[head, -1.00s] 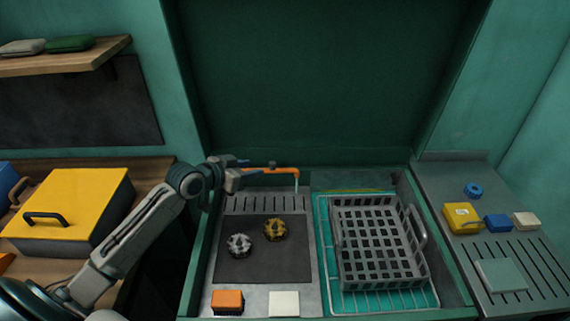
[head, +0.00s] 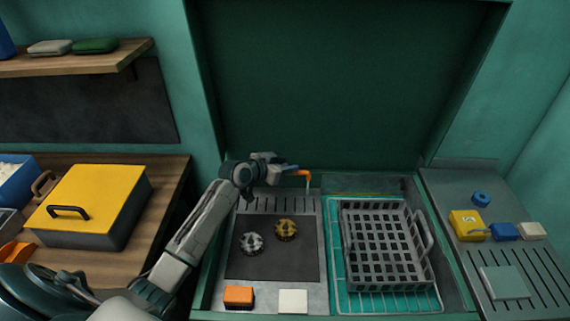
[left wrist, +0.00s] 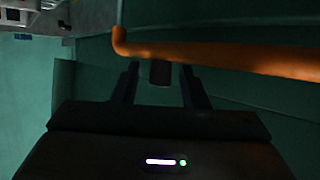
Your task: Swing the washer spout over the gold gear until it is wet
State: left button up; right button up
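The orange washer spout (head: 301,172) shows in the head view at the back of the left basin. Its bent tip is behind the gold gear, with a thin pale line below it; I cannot tell if that is water. The gold gear (head: 286,229) lies on the dark mat, right of a silver gear (head: 251,243). My left gripper (head: 283,168) is at the spout. In the left wrist view its fingers (left wrist: 160,86) are apart, with a short dark peg (left wrist: 160,72) between them and gaps on both sides. The orange spout (left wrist: 225,58) crosses just beyond them. My right gripper is out of view.
A grey basket (head: 386,245) stands on a teal rack to the right. An orange block (head: 239,296) and a white block (head: 293,301) lie at the basin's front. A yellow box (head: 92,205) is at left. Small blocks lie on the right-hand counter.

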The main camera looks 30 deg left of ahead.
pick_arm(q)
grip_shut()
jog(key=shift+s, duration=0.1)
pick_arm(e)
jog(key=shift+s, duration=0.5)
